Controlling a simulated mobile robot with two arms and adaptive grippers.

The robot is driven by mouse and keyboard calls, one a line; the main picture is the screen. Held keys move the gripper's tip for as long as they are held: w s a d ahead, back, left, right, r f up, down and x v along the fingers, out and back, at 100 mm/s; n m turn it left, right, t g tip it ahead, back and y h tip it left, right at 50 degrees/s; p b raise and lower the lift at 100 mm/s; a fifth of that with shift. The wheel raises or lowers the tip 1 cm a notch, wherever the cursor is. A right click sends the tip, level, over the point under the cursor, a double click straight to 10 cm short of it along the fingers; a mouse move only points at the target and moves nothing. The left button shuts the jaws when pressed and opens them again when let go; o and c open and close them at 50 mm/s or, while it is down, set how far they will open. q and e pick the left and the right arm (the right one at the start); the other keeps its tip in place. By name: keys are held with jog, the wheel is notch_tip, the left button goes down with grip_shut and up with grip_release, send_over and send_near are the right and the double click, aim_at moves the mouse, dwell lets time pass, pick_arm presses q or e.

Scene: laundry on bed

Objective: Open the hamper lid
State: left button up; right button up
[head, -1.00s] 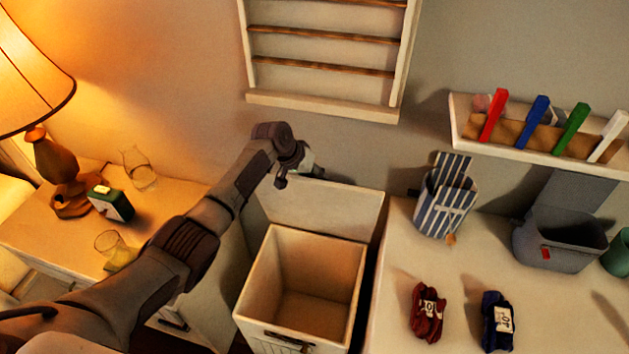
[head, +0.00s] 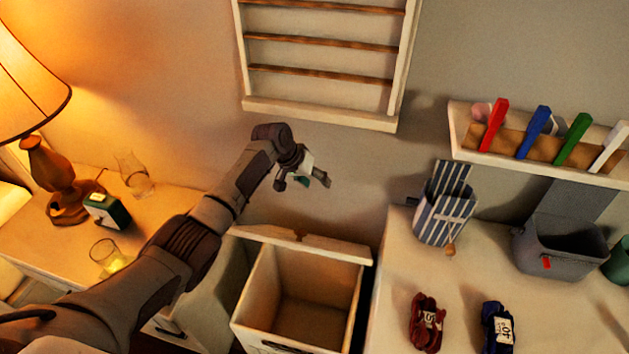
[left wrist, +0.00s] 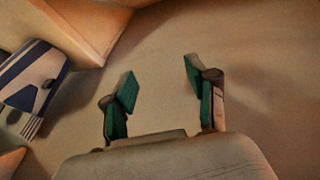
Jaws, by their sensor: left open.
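The white hamper (head: 256,308) stands between the nightstand and the dresser, with its empty inside largely visible. Its lid (head: 300,243) shows nearly edge-on as a narrow band with a notch, across the back of the opening. My left gripper (head: 303,181) is open and empty, in the air above and behind the lid, near the wall and apart from the lid. In the left wrist view my left gripper (left wrist: 162,95) has its green-padded fingers spread, with nothing between them. My right gripper is not in view.
A nightstand left holds a lamp (head: 58,185), a green box (head: 107,211) and glassware. A wall rack (head: 318,112) hangs above the gripper. The dresser (head: 395,275) right holds a striped holder (head: 443,210), a grey bin (head: 560,248) and dark red and blue bundles.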

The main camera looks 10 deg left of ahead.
pick_arm(q)
jog(key=v, duration=1.2)
